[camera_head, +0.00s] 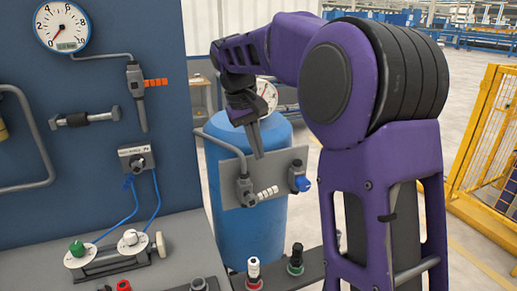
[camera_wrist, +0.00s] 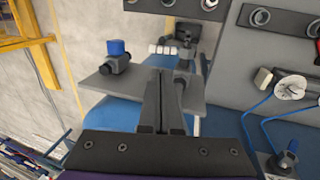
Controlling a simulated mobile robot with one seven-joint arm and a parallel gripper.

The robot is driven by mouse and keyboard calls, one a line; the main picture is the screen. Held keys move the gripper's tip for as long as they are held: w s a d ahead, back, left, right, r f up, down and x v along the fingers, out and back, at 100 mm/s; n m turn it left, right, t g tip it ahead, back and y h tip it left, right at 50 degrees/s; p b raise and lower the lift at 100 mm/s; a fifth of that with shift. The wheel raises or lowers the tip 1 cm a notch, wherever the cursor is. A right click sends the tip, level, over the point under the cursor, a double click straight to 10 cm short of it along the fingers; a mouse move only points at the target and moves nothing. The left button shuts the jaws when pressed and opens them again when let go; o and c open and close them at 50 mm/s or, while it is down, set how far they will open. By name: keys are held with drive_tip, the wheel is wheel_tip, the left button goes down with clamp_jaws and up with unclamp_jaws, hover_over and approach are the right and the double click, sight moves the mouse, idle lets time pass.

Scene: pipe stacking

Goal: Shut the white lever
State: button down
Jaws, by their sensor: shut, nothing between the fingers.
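The white lever (camera_head: 268,192) is a short ribbed handle on a grey valve (camera_head: 246,188), mounted on a grey plate in front of a blue tank. It sticks out to the right of the valve, crosswise to the pipe coming down into it. In the wrist view the white lever (camera_wrist: 161,49) shows beyond my fingertips, pointing left from its valve (camera_wrist: 187,45). My gripper (camera_head: 257,153) is shut and empty, pointing down. In the head view its tips are above the lever, apart from it. In the wrist view the fingers (camera_wrist: 165,76) end short of the lever.
A blue-knobbed valve (camera_head: 301,183) is on the same plate, right of the lever. The blue tank (camera_head: 240,240) stands behind. A blue panel at left carries a gauge (camera_head: 62,26) and an orange lever (camera_head: 155,82). A yellow cage (camera_head: 485,150) stands far right.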

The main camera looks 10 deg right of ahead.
sight(271, 188)
drive_tip(key=b+x, duration=0.1)
drive_tip(key=x, duration=0.9)
drive_tip(key=shift+f+b, duration=0.15)
drive_tip(key=shift+b, duration=0.2)
drive_tip(key=shift+d+y+p, duration=0.35)
drive_tip(key=shift+y+p, duration=0.05)
drive_tip(key=shift+p, duration=0.45)
drive_tip(key=shift+w+d+f+y+p, duration=0.1)
drive_tip(key=shift+d+f+y+p, duration=0.05)
drive_tip(key=shift+y+p, duration=0.2)
drive_tip(key=shift+d+f, duration=0.15)
drive_tip(key=shift+f, duration=0.4)
drive_tip(key=shift+r, duration=0.1)
wheel_tip(271, 188, up, 14)
drive_tip(key=p, duration=0.4)
drive_tip(key=shift+p, duration=0.35)
